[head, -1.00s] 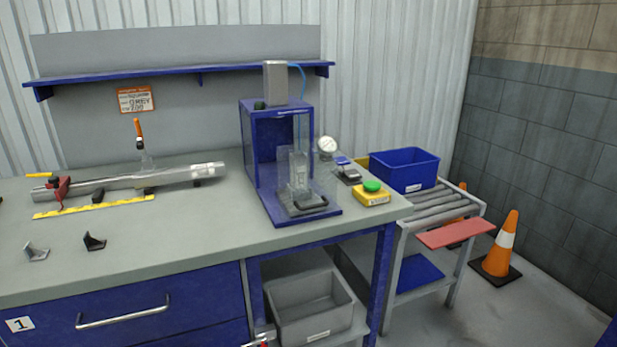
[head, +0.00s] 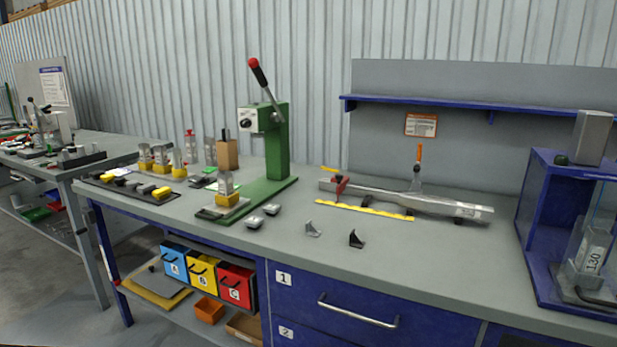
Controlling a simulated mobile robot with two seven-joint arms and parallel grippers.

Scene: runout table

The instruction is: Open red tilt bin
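The red tilt bin (head: 236,285), marked C, sits at the right end of a row of three bins under the workbench, in the head view. It looks closed, with its front upright and a dark handle across it. Beside it to the left are a yellow bin (head: 202,273) marked B and a blue bin (head: 174,262) marked A, which also look closed. Neither of my grippers shows in the head view.
The grey benchtop (head: 290,244) above the bins carries a green lever press (head: 275,150), a clamped bar (head: 420,199) and small brackets. A drawer handle (head: 357,313) sticks out right of the bins. Below them lie an orange tray (head: 209,310) and a cardboard box (head: 244,327).

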